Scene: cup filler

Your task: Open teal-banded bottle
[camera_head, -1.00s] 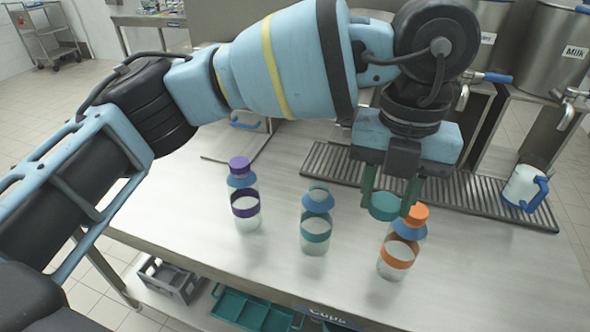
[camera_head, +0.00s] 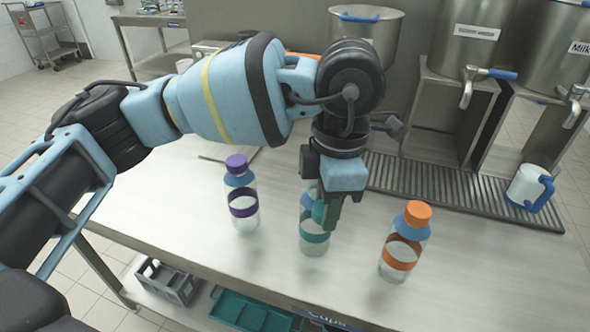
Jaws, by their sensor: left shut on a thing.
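The teal-banded bottle (camera_head: 314,237) stands upright on the steel table, between two other bottles. My left gripper (camera_head: 325,212) is at this bottle's top and upper side, in front of its blue shoulder. The gripper is shut on the teal cap, which is mostly hidden by the fingers now. I cannot tell whether the cap touches the bottle's neck. My right gripper is not in view.
A purple-capped bottle (camera_head: 242,194) stands to the left and an orange-capped bottle (camera_head: 404,243) to the right. A white mug with a blue handle (camera_head: 526,187) stands on the drip grate (camera_head: 450,190). Steel dispensers with taps stand behind. The table's front is clear.

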